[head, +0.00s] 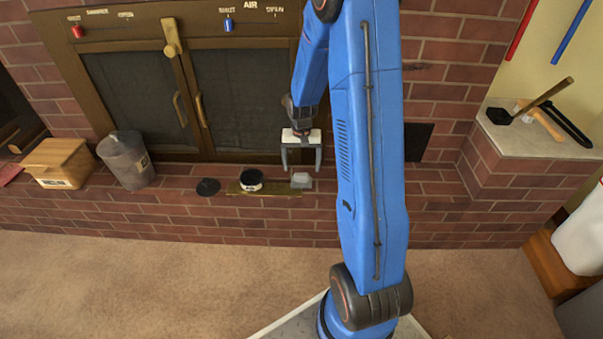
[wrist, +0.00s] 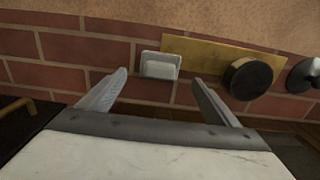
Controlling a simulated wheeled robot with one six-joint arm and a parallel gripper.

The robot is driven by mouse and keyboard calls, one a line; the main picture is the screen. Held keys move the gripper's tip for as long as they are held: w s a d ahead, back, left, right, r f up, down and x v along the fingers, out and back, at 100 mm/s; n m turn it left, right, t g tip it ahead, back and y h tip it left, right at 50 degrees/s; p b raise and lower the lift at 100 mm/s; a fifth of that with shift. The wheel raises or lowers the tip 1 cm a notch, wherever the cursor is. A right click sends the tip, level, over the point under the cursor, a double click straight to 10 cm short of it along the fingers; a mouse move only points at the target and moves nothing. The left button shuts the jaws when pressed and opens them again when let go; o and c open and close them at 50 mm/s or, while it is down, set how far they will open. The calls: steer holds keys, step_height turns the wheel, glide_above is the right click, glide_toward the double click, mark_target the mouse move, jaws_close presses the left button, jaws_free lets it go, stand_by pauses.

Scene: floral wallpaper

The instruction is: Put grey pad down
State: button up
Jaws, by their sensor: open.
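The grey pad (head: 301,181) lies on the brick hearth ledge, just right of a brass plate. It also shows in the wrist view (wrist: 160,66), a small light grey block with a raised middle, beside the plate's end. My gripper (head: 301,168) is open and empty above the ledge. In the wrist view its two fingers (wrist: 160,82) are spread apart, with the pad beyond and between their tips. The fingers do not appear to touch the pad.
A black round pot (head: 251,180) stands on the brass plate (head: 284,189). A black disc (head: 208,187), a grey bucket (head: 126,160) and a wooden box (head: 58,163) are farther left on the brick ledge (head: 320,212). Fireplace doors (head: 238,98) stand behind.

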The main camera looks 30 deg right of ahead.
step_height(320, 180, up, 5)
step_height(320, 180, up, 11)
steer(key=n+t, duration=0.1)
steer(key=n, duration=0.1)
glide_above(301, 175)
steer(key=s+a, duration=0.5)
steer(key=s, duration=0.1)
steer(key=s+a+r+n+t, duration=0.1)
steer(key=s+a+r, duration=0.4)
steer(key=s+r, duration=0.15)
steer(key=s+a+r+n+t, duration=0.1)
steer(key=s+a+r+n, duration=0.1)
steer(key=s, duration=0.6)
steer(key=s+a+r+n+t, duration=0.1)
steer(key=s+a+r, duration=0.2)
steer(key=s, duration=0.6)
steer(key=shift+s+a+r+n+t, duration=0.25)
steer(key=shift+s+r+n+t, duration=0.05)
steer(key=shift+r+n+t, duration=0.15)
steer(key=shift+c, duration=0.4)
